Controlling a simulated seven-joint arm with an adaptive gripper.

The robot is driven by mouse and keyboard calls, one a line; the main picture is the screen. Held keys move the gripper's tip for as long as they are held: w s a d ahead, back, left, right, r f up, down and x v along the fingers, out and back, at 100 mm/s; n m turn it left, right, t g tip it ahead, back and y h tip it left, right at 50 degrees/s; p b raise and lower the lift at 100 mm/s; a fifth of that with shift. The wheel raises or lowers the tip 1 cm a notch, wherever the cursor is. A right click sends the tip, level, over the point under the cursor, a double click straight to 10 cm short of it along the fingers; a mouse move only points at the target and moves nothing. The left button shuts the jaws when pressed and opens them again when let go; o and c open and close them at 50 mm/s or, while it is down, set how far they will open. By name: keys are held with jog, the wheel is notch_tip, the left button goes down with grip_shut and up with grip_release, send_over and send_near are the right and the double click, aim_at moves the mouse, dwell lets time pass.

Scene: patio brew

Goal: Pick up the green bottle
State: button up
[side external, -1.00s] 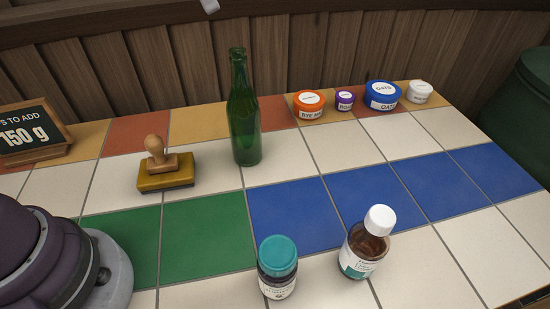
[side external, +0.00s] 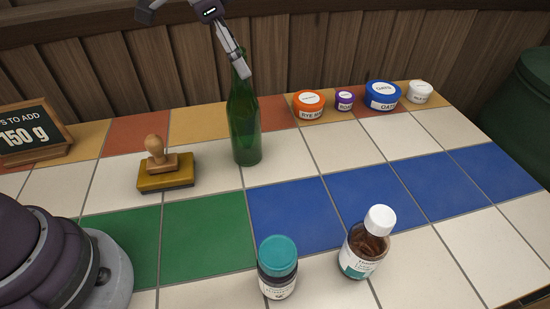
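The green bottle (side external: 245,125) stands upright on the tiled counter, left of centre. My gripper (side external: 195,42) is at the top of the side external view, partly cut off by the frame edge. Its fingers are spread wide apart, with nothing held between them. One finger overlaps the bottle's neck in the picture and hides part of it; I cannot tell whether it touches. The other finger is up and to the left, clear of the bottle.
A wooden-handled stamp on a yellow block (side external: 166,172) stands left of the bottle. Several lidded tubs, including an orange one (side external: 309,106), line the back right. A teal-capped jar (side external: 277,268) and a white-capped brown bottle (side external: 366,245) stand in front. Blue tiles between are clear.

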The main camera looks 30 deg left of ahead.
grip_shut()
jog(key=shift+r, duration=0.1)
